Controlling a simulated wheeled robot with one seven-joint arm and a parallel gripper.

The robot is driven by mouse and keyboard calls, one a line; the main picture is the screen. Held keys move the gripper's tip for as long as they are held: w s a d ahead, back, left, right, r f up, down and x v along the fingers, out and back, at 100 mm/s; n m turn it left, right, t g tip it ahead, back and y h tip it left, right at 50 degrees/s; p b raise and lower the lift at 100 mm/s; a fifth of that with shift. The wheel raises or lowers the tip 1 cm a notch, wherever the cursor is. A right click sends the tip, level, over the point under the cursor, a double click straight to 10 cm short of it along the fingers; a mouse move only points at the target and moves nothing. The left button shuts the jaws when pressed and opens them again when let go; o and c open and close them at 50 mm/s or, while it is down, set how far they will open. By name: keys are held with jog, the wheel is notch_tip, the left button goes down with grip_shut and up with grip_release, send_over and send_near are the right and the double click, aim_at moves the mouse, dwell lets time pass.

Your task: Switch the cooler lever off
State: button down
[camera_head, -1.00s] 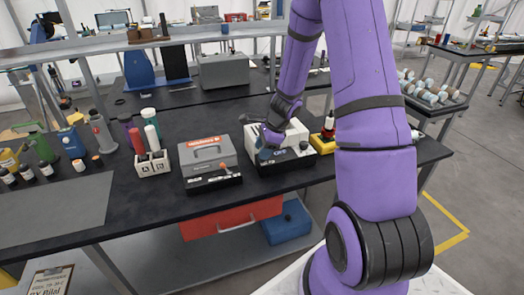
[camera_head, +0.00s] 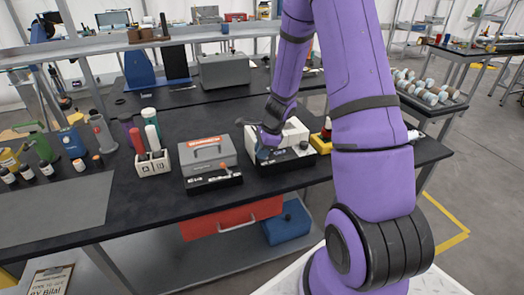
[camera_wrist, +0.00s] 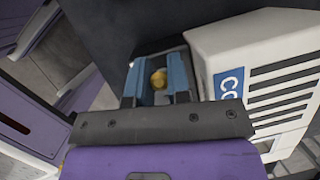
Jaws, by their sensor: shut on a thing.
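The cooler (camera_head: 293,133) is a white box with a black front base on the bench. In the wrist view its white side (camera_wrist: 225,45) shows dark vents and a blue label starting "CO". My gripper (camera_head: 263,153) is low at the left part of the cooler's front base. In the wrist view the blue fingers of my gripper (camera_wrist: 158,76) are closed around a small yellowish knob (camera_wrist: 158,79), which seems to be the lever's end. The lever's shaft and angle are hidden by the gripper. A dark knob (camera_head: 304,145) stands on the base farther right.
A grey box (camera_head: 207,153) with a handle and an orange-tipped lever (camera_head: 224,168) stands just left of the cooler. A yellow item (camera_head: 320,143) is close on the right. A white holder (camera_head: 153,164) with bottles is farther left.

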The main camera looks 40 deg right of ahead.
jog(key=shift+a+f+h, duration=0.1)
jog(key=shift+a+h, duration=0.1)
jog(key=shift+h, duration=0.3)
jog(key=c, duration=1.1)
grip_release()
jog(key=v, duration=1)
jog(key=shift+r, duration=0.45)
jog(key=shift+w+r, duration=0.1)
jog(key=shift+w, duration=0.05)
